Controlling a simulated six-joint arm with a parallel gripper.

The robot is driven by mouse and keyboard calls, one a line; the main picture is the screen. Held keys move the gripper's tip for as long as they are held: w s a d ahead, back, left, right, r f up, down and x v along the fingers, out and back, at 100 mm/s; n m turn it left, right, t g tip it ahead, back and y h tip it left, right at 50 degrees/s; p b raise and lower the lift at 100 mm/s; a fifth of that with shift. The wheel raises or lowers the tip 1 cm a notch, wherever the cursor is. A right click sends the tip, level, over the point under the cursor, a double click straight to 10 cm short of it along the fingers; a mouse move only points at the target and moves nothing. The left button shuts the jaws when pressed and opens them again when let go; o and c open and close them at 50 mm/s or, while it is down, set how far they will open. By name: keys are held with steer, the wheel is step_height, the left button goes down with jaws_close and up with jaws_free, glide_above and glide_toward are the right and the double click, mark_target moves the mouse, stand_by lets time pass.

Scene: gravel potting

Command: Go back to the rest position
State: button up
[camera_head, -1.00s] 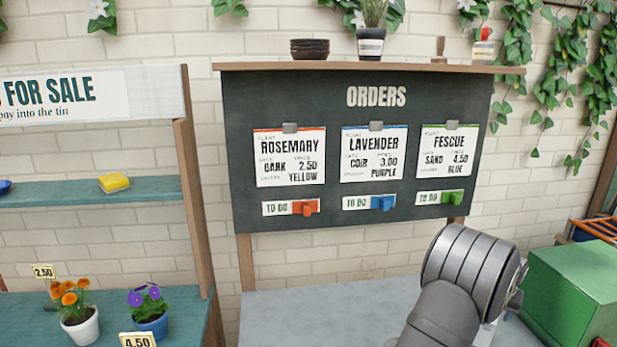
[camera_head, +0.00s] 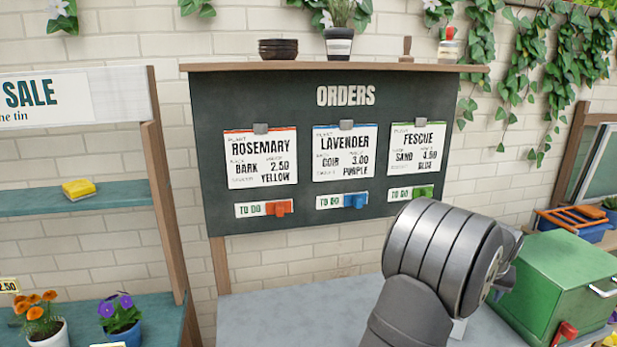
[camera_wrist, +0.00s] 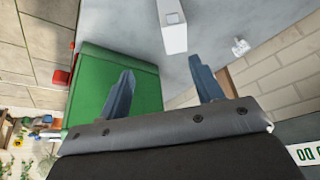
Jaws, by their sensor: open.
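My gripper (camera_wrist: 164,90) shows in the wrist view with its two fingers apart and nothing between them. In the head view my arm's grey wrist stands in front of the lower right of the orders board (camera_head: 346,97), and the fingers are mostly hidden behind it. The wrist view shows a green box (camera_wrist: 90,85) beside the left finger and a white block-shaped thing (camera_wrist: 172,30) beyond the fingers, apart from them.
The green box also stands on the grey bench (camera_head: 290,312) at right in the head view, close to my wrist. Potted flowers (camera_head: 121,318) stand on the left shelf, with a yellow sponge-like block (camera_head: 78,188) above. An orange rack (camera_head: 575,221) lies behind the box.

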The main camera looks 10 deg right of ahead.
steer(key=w+a+r+n, duration=0.1)
steer(key=w+a+r, duration=0.4)
steer(key=w+a, duration=0.4)
steer(key=w+a+r+n, duration=0.1)
steer(key=w+a+r, duration=0.3)
steer(key=a, duration=0.7)
steer(key=w+a+r+n+y, duration=0.1)
steer(key=w+a+r+n, duration=0.1)
steer(key=w+a+r, duration=0.3)
steer(key=w+a+r+n+t+y, duration=0.1)
steer(key=w+a+r, duration=0.4)
steer(key=a, duration=1.3)
steer(key=w, duration=0.4)
steer(key=shift+n, duration=0.4)
steer(key=shift+o, duration=0.2)
